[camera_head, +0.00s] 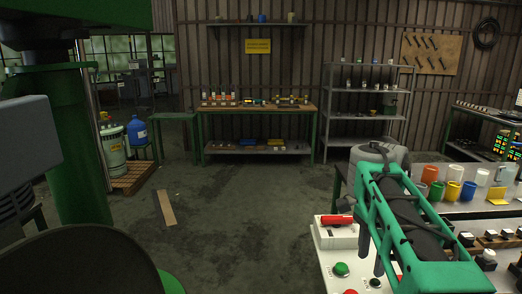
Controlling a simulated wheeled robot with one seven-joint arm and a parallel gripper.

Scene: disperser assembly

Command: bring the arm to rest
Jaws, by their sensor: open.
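My gripper's fingers do not show in the head view. A green open frame around a dark tube rises at the lower right, in front of the bench. A rounded grey part shows at its far end. I cannot tell for sure whether this frame is a link of my arm. Large green machine parts (80,150) stand close at the left, with a grey box (28,140) beside them and a dark round shape below.
A control panel (327,258) with buttons and a bench (460,207) with coloured cups (452,190) fill the right. A workbench (290,107) and a shelf rack (352,104) stand at the back. A plank (165,208) lies on the floor; the middle floor (240,210) is clear.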

